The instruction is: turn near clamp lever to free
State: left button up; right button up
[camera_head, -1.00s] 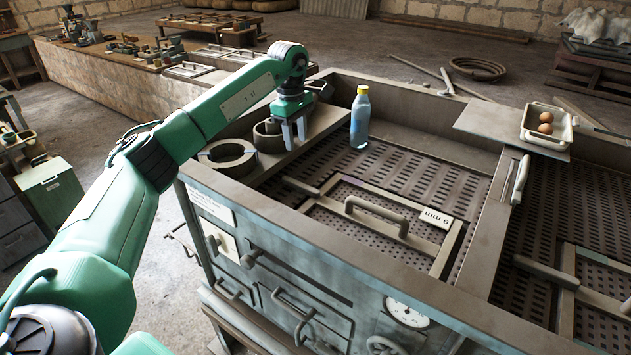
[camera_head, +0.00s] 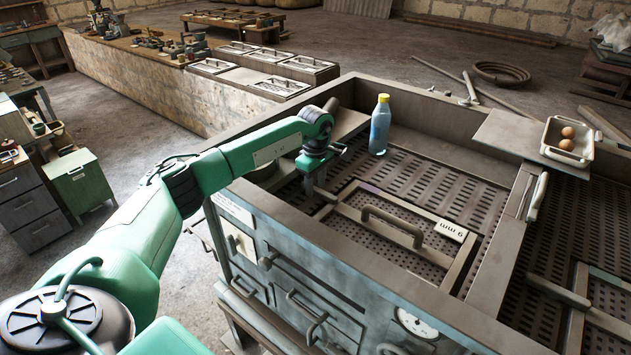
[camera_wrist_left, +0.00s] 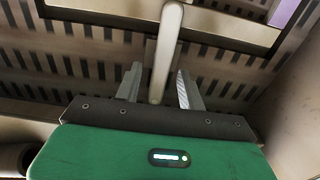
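The clamp lever (camera_head: 325,195) is a short grey bar at the left end of the framed screen marked "6 mm" (camera_head: 410,235). My left gripper (camera_head: 312,188) is down at this lever, partly hiding it in the head view. In the left wrist view the pale lever (camera_wrist_left: 166,50) runs lengthwise between the two fingers of my left gripper (camera_wrist_left: 158,88). The fingers are open, one on each side, and do not look closed on it. My right gripper is not in view.
A clear bottle with a yellow cap (camera_head: 380,125) stands behind the gripper. The screen has a raised handle (camera_head: 393,222). A tray with eggs (camera_head: 567,140) sits on a board at the right. The machine's front wall (camera_head: 300,222) is close to my arm.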

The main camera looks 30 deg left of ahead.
pick_arm(q)
jog(key=shift+f, duration=0.2)
jog(key=shift+c, duration=0.2)
grip_shut()
